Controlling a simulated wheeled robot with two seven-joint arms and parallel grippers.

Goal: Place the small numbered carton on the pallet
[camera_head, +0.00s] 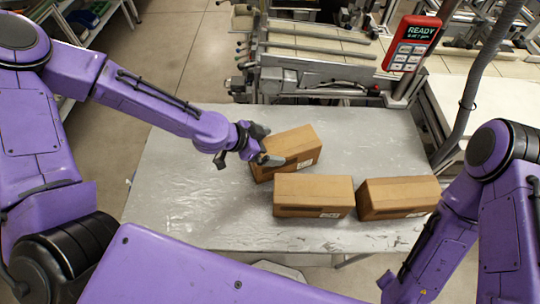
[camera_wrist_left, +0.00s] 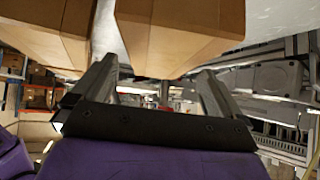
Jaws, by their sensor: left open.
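Three brown cardboard cartons stand on the grey table (camera_head: 190,190) in the head view. One carton (camera_head: 292,147) is at the back, one (camera_head: 313,190) is in front of it, and one (camera_head: 398,192) is at the right. Each has a small white label too small to read, so I cannot tell which one is the numbered carton. My left gripper (camera_head: 266,146) is open at the left end of the back carton. In the left wrist view, the open fingers (camera_wrist_left: 158,85) point toward a carton (camera_wrist_left: 180,38). No pallet shows clearly.
A red handheld device (camera_head: 412,44) reading READY is mounted by the table's back right. A metal conveyor machine (camera_head: 310,68) stands behind the table. The table's left side is bare. In the left wrist view, another carton (camera_wrist_left: 45,28) is close at upper left.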

